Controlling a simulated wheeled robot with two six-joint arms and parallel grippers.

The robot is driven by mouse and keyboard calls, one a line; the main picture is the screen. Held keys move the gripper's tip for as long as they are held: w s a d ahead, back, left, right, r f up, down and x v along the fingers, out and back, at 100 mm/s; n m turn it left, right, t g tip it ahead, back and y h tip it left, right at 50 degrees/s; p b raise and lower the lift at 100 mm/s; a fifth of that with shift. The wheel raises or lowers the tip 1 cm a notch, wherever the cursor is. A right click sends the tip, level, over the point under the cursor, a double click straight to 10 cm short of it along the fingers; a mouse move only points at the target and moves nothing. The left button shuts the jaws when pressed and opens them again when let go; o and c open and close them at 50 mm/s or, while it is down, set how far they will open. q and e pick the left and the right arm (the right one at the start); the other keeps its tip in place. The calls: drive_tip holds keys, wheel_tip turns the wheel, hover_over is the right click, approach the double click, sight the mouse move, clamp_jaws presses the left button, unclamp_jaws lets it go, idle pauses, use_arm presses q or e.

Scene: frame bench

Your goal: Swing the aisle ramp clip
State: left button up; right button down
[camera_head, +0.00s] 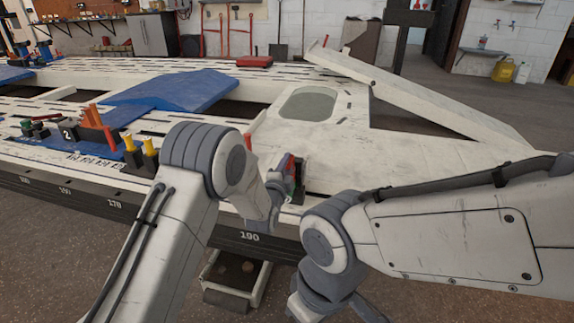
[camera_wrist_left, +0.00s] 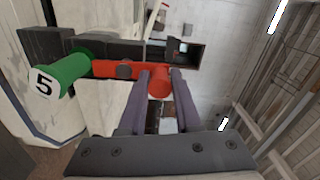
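The clip is a red bar with a round red end (camera_wrist_left: 158,84), mounted on a dark block (camera_wrist_left: 48,46) at the bench edge in the left wrist view. A green cylinder (camera_wrist_left: 70,70) with a white "5" label sits beside it. In the head view the red part (camera_head: 287,164) is small and partly hidden by my left arm. My left gripper (camera_wrist_left: 159,74) has its two fingers on either side of the round red end, which fills the gap between them. The fingertips are hidden from the head view by the wrist. My right gripper is out of view.
The white slotted bench frame (camera_head: 420,152) fills the middle, with a raised white beam (camera_head: 425,100) slanting at right. Blue panels (camera_head: 175,90) and yellow-topped clamps (camera_head: 149,146) stand left. An open drawer-like box (camera_head: 236,280) is below the front edge.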

use_arm(q)
drive_tip(key=shift+o, duration=0.6)
drive_tip(key=p+v, duration=0.2)
drive_tip(key=v, duration=0.8)
drive_tip(key=shift+s+p, duration=0.3)
